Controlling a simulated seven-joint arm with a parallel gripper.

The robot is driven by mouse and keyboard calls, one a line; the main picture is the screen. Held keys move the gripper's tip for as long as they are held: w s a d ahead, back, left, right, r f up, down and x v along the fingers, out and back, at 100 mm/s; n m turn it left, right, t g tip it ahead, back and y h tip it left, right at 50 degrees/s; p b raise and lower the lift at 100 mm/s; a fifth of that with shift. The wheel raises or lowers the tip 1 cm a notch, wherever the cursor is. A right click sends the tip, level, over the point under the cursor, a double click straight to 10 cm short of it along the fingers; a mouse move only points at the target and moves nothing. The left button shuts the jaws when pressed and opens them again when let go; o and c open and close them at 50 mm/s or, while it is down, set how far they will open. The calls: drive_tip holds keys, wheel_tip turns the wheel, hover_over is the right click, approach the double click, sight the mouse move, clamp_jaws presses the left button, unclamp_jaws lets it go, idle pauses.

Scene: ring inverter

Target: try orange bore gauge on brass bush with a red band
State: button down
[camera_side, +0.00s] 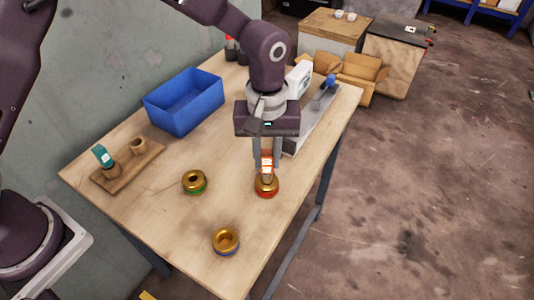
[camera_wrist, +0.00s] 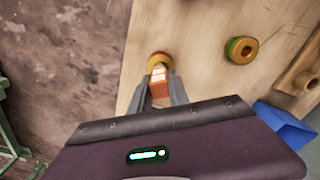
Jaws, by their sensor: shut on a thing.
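The brass bush with a red band (camera_side: 266,187) stands on the table below my gripper. It also shows in the wrist view (camera_wrist: 160,57), partly hidden by the gauge. My gripper (camera_side: 267,163) is shut on the orange bore gauge (camera_side: 267,158), which also shows between the fingers in the wrist view (camera_wrist: 158,80). The gauge is about upright over the bush, its lower end at the bush's top. I cannot tell how far, if at all, it sits inside the bore.
A green-banded bush (camera_side: 194,182) and a blue-banded bush (camera_side: 226,241) stand apart on the table. A wooden rack (camera_side: 128,168) holds a teal gauge (camera_side: 104,156). A blue bin (camera_side: 184,101) and a grey fixture (camera_side: 318,115) stand further back. The front table area is mostly clear.

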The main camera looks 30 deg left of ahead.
drive_tip(key=shift+f, duration=0.3)
idle(0.9)
drive_tip(key=shift+r, duration=0.1)
drive_tip(key=shift+r, duration=2.6)
